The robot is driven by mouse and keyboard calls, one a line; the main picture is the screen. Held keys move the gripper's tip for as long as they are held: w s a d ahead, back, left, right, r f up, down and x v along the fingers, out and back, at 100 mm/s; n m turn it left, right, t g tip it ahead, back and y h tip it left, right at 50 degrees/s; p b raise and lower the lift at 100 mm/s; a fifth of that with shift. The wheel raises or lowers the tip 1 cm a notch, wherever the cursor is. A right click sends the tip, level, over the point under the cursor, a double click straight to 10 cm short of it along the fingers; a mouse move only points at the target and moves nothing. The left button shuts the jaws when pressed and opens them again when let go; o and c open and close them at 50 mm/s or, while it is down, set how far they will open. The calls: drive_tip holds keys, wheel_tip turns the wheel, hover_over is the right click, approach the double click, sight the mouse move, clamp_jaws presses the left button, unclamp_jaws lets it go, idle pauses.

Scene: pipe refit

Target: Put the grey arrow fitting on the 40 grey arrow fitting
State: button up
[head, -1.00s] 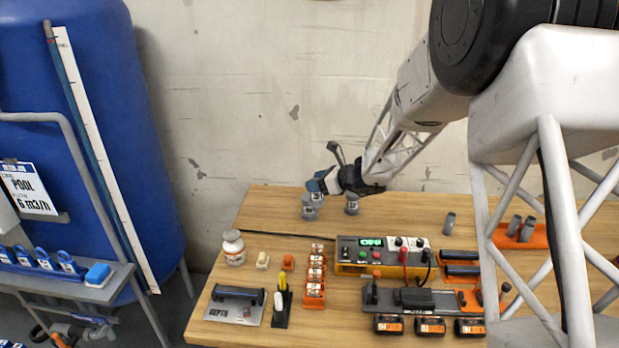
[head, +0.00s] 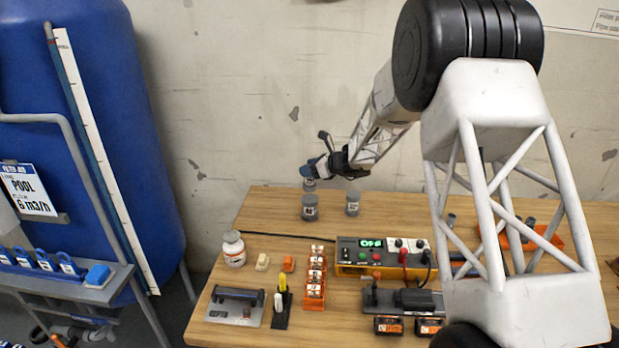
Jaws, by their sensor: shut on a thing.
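My gripper (head: 314,168) is above the back left part of the wooden bench. It is shut on a small grey fitting (head: 309,184), which hangs below the fingers and is partly hidden by them. A grey fitting with a pale label (head: 310,207) stands upright on the bench, below the held one in the picture, with a small gap between them. A second grey fitting with a pale label (head: 352,203) stands upright to its right. The marks on the labels are too small to read, so I cannot tell which is the 40 one.
A white bottle (head: 233,248), an orange row of parts (head: 315,279) and a power unit with a green display (head: 375,256) stand nearer the front of the bench (head: 270,215). My arm hides much of the right side. The bench around the standing fittings is clear.

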drive_tip(key=shift+f, duration=0.1)
idle(0.3)
drive_tip(key=shift+f, duration=1.65)
drive_tip(key=shift+f, duration=0.15)
drive_tip(key=o, duration=0.9)
drive_tip(key=shift+o, duration=0.2)
drive_tip(key=shift+d+r, duration=0.1)
drive_tip(key=shift+r, duration=0.1)
drive_tip(key=v, duration=1.1)
drive_tip(key=shift+s+d+r, duration=0.15)
drive_tip(key=shift+s+d, duration=0.05)
drive_tip(key=shift+d, duration=0.05)
